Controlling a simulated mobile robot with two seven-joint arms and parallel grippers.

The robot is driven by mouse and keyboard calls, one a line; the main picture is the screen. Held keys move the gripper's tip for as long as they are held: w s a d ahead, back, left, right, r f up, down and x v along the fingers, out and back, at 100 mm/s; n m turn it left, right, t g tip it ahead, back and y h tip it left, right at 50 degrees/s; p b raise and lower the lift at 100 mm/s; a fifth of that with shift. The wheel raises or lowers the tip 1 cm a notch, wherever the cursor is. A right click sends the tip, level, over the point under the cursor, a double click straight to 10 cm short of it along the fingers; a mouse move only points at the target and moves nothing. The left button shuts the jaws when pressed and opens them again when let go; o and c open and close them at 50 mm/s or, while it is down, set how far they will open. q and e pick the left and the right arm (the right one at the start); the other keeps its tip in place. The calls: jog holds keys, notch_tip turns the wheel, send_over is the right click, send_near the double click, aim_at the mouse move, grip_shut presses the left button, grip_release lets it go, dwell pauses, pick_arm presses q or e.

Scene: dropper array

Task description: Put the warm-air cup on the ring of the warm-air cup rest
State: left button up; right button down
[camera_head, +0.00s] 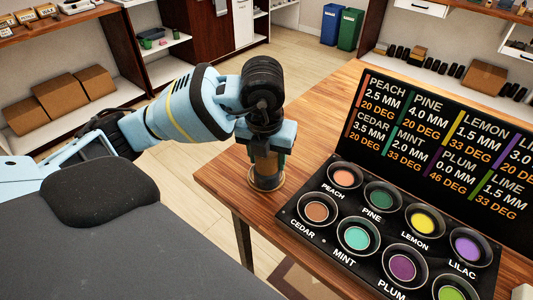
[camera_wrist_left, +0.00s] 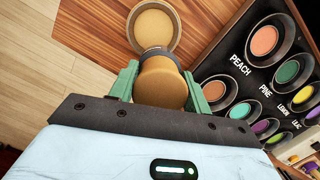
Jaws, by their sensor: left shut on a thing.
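My left gripper (camera_head: 267,160) points down over the near left corner of the wooden table. It is shut on the warm-air cup (camera_wrist_left: 162,82), a tan-brown rounded piece with a dark grey band, between green fingers in the left wrist view. In the head view the fingers mostly hide the cup. The warm-air cup rest (camera_wrist_left: 171,38) shows as a round tan disc with a pale rim, just beyond the cup. In the head view its ring (camera_head: 281,182) lies around the foot of the gripper. I cannot tell whether the cup touches it. My right gripper is not in view.
A black tray (camera_head: 288,212) of coloured wells stands close to the right of the gripper. A black board (camera_head: 440,150) with printed names, sizes and angles rises behind it. The table's left edge (camera_head: 215,200) is near. Bare wood (camera_head: 320,120) lies behind the gripper.

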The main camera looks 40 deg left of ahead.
pick_arm(q)
jog(key=shift+w+a+f, duration=0.15)
jog(key=shift+w+a, duration=1.1)
jog(key=shift+w, duration=0.3)
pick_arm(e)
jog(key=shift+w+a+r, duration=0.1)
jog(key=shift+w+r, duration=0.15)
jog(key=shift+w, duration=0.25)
pick_arm(q)
jog(key=f, duration=0.3)
jog(key=shift+w+a+f, duration=0.2)
jog(key=shift+w+a, duration=0.1)
jog(key=shift+f, duration=0.3)
jog(key=o, duration=1.2)
jog(key=shift+o, duration=0.3)
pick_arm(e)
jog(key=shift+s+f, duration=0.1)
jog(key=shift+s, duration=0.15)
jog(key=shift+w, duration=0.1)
